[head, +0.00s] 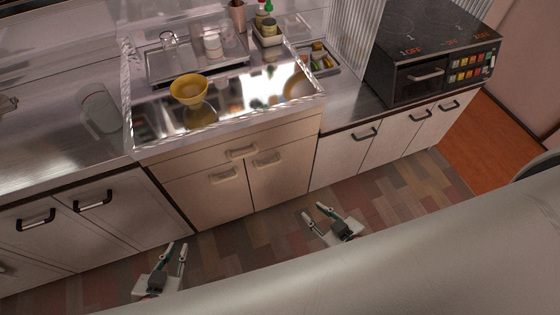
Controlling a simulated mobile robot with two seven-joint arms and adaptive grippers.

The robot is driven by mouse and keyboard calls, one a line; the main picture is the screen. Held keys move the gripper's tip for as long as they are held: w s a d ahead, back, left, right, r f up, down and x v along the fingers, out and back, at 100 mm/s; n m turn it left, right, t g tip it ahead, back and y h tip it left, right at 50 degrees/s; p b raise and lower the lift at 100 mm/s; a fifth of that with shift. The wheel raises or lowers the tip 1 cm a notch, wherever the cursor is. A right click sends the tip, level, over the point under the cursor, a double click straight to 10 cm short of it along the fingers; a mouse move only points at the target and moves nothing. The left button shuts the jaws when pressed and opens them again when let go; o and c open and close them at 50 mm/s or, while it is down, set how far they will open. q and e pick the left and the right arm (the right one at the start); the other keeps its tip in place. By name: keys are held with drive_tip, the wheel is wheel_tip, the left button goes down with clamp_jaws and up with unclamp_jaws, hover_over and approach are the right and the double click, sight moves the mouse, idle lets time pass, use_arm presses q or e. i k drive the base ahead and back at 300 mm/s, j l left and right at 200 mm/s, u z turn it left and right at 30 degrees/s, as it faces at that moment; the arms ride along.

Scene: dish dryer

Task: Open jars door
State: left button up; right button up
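No door in view is marked as the jars door, so I cannot tell which one it is. Below the sink are a left lower door (205,197) and a right lower door (283,183) with beige handles, under a drawer front (215,162). All look shut. To the left, wooden doors (115,222) with black handles look shut. My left gripper (177,246) is open and empty above the floor, in front of the left doors. My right gripper (314,210) is open and empty, in front of the cabinets right of the sink and apart from them.
A yellow bowl (189,88) stands in the shiny sink area. A metal tray with glassware (211,45) and bottles are behind it. A black oven (425,55) stands on the right counter. Shut doors (345,162) are below. The patterned floor (250,245) is clear.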

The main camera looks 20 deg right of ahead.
sight(278, 174)
drive_tip(key=l+u, duration=0.1)
drive_tip(key=l, duration=0.6)
drive_tip(key=k+l, duration=0.15)
drive_tip(key=l, duration=0.5)
drive_tip(key=k+l+u, duration=0.15)
drive_tip(key=l, duration=0.55)
drive_tip(key=i, duration=0.05)
